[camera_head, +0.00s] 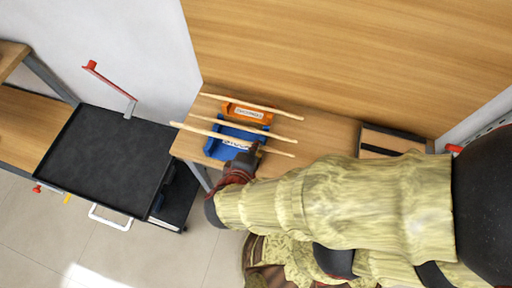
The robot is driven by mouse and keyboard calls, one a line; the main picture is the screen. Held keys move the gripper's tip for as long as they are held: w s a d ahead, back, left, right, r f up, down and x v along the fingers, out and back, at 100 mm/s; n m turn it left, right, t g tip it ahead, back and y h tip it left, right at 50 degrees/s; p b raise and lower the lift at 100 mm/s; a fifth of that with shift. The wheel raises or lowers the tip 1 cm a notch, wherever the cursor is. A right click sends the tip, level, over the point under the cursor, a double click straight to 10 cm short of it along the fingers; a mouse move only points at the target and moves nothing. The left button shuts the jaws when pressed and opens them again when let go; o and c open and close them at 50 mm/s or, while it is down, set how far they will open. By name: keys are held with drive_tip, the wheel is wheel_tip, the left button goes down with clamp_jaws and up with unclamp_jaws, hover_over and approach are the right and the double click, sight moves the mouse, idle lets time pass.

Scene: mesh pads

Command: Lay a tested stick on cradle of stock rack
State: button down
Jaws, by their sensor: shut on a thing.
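A blue rack (217,151) and an orange rack (264,116) stand side by side on the wooden bench, each with a white label too small to read. I cannot tell which is the stock rack. One pale stick (285,113) lies across the orange rack. A second pale stick (207,119) lies across the blue rack area. A third pale stick (195,130) is nearest me, and my gripper (254,151) is shut on it above the front of the blue rack. The fingertips are small and partly hidden by the wrist.
A dark open box (378,142) sits on the bench (320,131) to the right. A wooden panel (350,50) rises behind.

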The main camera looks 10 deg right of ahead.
drive_tip(key=shift+f+b, duration=2.55)
drive_tip(key=shift+f, duration=0.85)
drive_tip(key=shift+s+d+f+b, duration=0.1)
drive_tip(key=shift+s+f+b, duration=0.05)
drive_tip(key=shift+f+b, duration=0.3)
drive_tip(key=shift+s+d+f, duration=0.15)
drive_tip(key=shift+f, duration=0.1)
drive_tip(key=c, duration=2.3)
unclamp_jaws()
drive_tip(key=shift+f, duration=0.1)
drive_tip(key=shift+o, duration=1.3)
drive_tip(key=shift+f, duration=0.1)
drive_tip(key=shift+o, duration=1.1)
drive_tip(key=shift+r, duration=0.2)
drive_tip(key=shift+w, duration=0.2)
drive_tip(key=shift+a+r, duration=0.2)
